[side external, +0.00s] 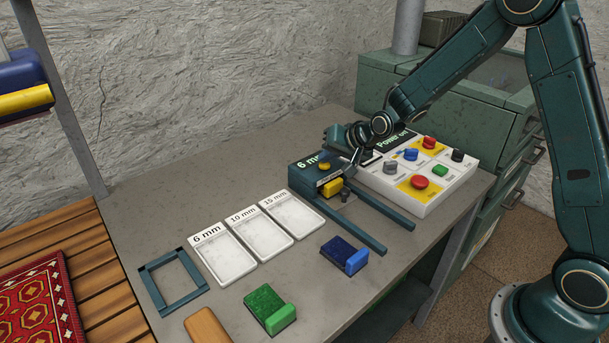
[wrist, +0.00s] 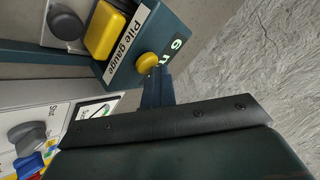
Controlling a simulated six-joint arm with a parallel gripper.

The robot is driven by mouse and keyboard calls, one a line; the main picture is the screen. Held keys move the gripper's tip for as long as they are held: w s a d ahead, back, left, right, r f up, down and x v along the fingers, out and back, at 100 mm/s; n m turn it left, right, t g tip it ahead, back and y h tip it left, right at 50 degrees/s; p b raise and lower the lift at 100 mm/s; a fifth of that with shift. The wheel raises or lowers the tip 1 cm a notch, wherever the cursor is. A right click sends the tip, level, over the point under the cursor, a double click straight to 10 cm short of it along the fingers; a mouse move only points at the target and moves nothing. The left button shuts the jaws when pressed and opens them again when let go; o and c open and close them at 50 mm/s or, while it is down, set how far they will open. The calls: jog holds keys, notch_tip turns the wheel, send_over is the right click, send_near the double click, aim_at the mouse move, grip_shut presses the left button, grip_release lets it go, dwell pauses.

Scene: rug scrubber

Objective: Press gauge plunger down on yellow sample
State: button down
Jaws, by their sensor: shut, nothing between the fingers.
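The pile gauge (side external: 305,180) is a dark teal box near the back of the table, with a "6 mm" display on top. Its round yellow plunger knob (side external: 324,166) sits on top and also shows in the wrist view (wrist: 146,62). The yellow sample (side external: 333,187) is at the gauge's front, under its labelled face; it also shows in the wrist view (wrist: 105,36). My gripper (wrist: 157,76) is shut and empty, with its tips close beside the knob. Whether they touch the knob or the gauge, I cannot tell.
A white control panel (side external: 442,190) with coloured buttons and knobs stands right of the gauge. Two rails (side external: 382,207) extend in front of the gauge. Blue (side external: 345,255) and green (side external: 270,310) samples and white labelled trays (side external: 223,255) lie on the table.

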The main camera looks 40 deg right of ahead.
aim_at(329, 165)
jog(key=shift+s+f, duration=0.3)
jog(key=shift+f, duration=0.05)
jog(key=shift+r, duration=1.05)
jog(key=shift+w+r, duration=0.1)
jog(key=shift+r, duration=0.05)
jog(key=shift+r, duration=2.45)
jog(key=s+a+r+n+g, duration=0.1)
jog(key=s+r+n, duration=0.1)
jog(key=s+r, duration=0.45)
jog(key=s+a+r+n+g, duration=0.1)
jog(key=s+r+n, duration=0.15)
jog(key=s, duration=0.75)
jog(key=s+r+n+g+h, duration=0.1)
jog(key=s+n, duration=0.2)
jog(key=s, duration=1.6)
jog(key=shift+g, duration=0.4)
